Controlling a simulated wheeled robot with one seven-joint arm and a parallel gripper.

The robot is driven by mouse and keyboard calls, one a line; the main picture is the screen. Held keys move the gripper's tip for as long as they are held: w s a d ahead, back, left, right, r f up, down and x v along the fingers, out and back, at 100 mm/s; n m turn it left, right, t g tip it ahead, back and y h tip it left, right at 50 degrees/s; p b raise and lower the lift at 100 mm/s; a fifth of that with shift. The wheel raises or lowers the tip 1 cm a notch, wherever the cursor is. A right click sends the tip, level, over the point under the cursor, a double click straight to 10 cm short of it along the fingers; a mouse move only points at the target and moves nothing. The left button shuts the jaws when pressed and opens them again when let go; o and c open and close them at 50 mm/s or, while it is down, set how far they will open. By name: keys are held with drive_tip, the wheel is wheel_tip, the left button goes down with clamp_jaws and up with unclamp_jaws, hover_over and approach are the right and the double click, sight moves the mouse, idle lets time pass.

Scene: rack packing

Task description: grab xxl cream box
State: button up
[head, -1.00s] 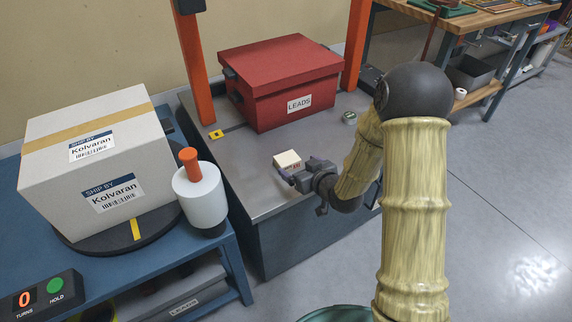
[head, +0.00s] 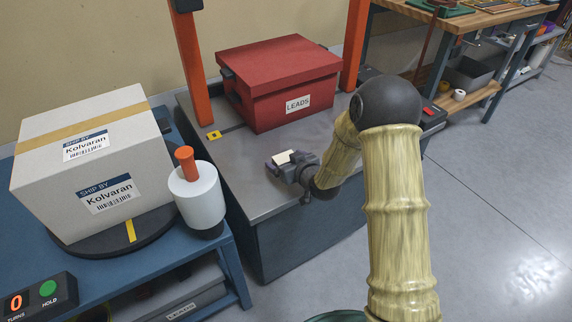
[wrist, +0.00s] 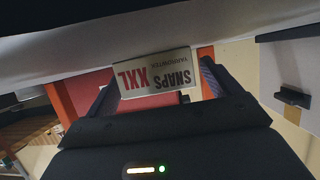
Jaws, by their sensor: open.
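The cream box (head: 283,157) is small and sits on the grey bench top in front of the red LEADS box. In the wrist view the cream box (wrist: 152,76) shows a label reading SNAPS XXL, upside down. My gripper (head: 282,161) is low over the bench, with its fingers around the cream box. In the wrist view my gripper (wrist: 158,82) is open, one finger on each side of the box. A gap shows at the right finger; contact at the left one is hard to tell.
The red LEADS box (head: 283,85) stands behind on the grey bench (head: 262,200), between orange posts (head: 191,70). At left, a Kolvaran carton (head: 95,165) sits on a dark turntable (head: 115,238), beside a white cylinder with an orange top (head: 197,194).

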sight(287, 159)
drive_tip(key=shift+w, duration=0.1)
idle(0.4)
drive_tip(key=c, duration=1.1)
wheel_tip(287, 159, up, 10)
drive_tip(key=p, duration=0.3)
